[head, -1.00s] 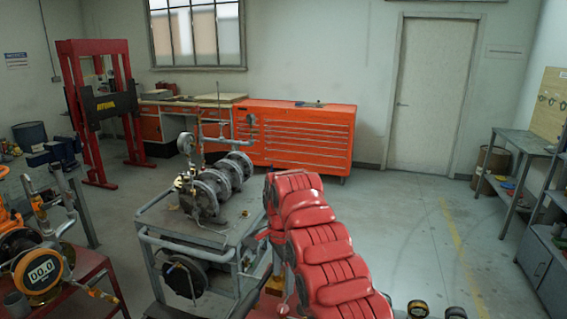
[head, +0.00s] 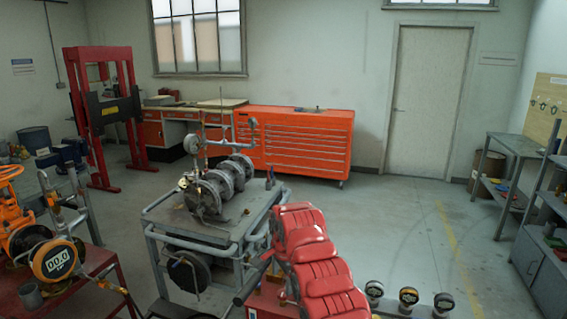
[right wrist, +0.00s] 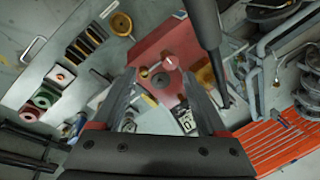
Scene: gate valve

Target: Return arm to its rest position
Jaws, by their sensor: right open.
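My right arm (head: 322,270), with red padded segments, rises from the bottom edge in the head view, right of the grey cart. Its gripper is largely hidden there behind the arm. In the right wrist view my right gripper (right wrist: 160,75) is open, with two grey fingers apart and nothing held between them. Beyond the fingers lies a red surface (right wrist: 170,45) with small items. My left arm and gripper are not in view.
The grey cart (head: 250,222) carries a valve assembly (head: 215,185) close beside the arm. Several small gauges (head: 408,296) stand at lower right. The floor (head: 400,220) before the door is clear.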

